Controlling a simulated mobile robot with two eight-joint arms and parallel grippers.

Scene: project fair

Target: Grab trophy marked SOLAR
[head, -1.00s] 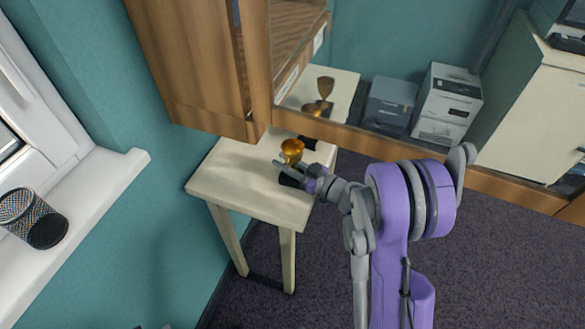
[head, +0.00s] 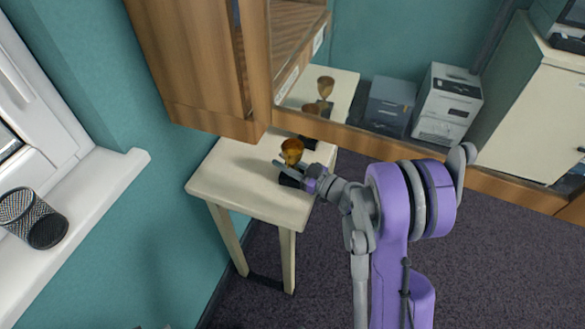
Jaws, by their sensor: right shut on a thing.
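A small gold trophy cup (head: 291,150) with a dark base stands upright at the small cream table (head: 235,180). My right gripper (head: 287,168) is at the trophy, its fingers shut on it just below the cup. Any marking on the trophy is too small or hidden to read. I cannot tell whether the base touches the table top. My left gripper is not in view.
A wooden cabinet with a mirror (head: 385,120) stands right behind the table, and the mirror shows the trophy's reflection (head: 325,88). The table's left part is clear.

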